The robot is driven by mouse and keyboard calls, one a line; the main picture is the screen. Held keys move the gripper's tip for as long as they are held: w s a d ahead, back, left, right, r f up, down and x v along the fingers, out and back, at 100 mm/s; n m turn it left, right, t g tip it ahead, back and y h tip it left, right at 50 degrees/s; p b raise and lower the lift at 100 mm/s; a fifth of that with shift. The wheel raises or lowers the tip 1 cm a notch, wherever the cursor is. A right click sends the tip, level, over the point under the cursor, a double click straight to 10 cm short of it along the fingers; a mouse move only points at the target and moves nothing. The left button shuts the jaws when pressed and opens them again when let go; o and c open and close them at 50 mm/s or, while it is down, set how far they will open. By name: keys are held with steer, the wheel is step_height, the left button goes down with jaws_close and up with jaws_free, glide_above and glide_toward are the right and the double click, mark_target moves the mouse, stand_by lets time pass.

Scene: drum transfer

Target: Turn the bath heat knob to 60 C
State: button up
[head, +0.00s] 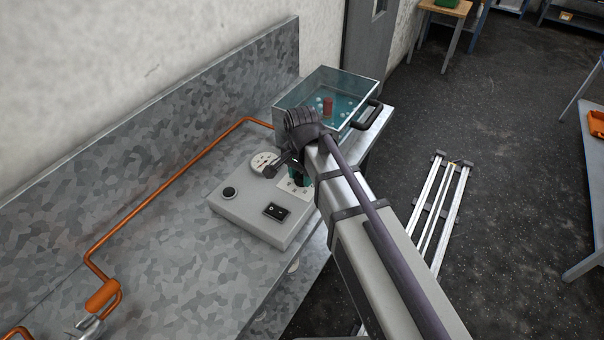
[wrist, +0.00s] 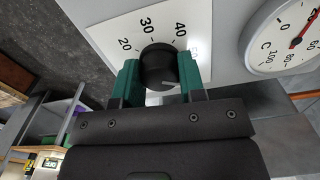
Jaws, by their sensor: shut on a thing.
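The bath heat knob (wrist: 158,66) is black and round, on a white scale plate (wrist: 112,38) marked 20, 30 and 40; a further mark is partly hidden by a finger. A pale line shows low on the knob, but I cannot tell what value it points at. My gripper (wrist: 159,72) is shut on the knob, with one green finger on each side. A round gauge (wrist: 287,38) in C with a red needle is beside the plate.
A glass water bath (head: 350,88) with a red cylinder (head: 327,106) inside stands behind the box. An orange pipe (head: 165,185) runs along the metal bench.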

steer(key=shift+m, duration=1.6)
steer(key=o, duration=0.9)
step_height(320, 180, up, 11)
steer(key=p, duration=1.1)
steer(key=shift+f, duration=0.1)
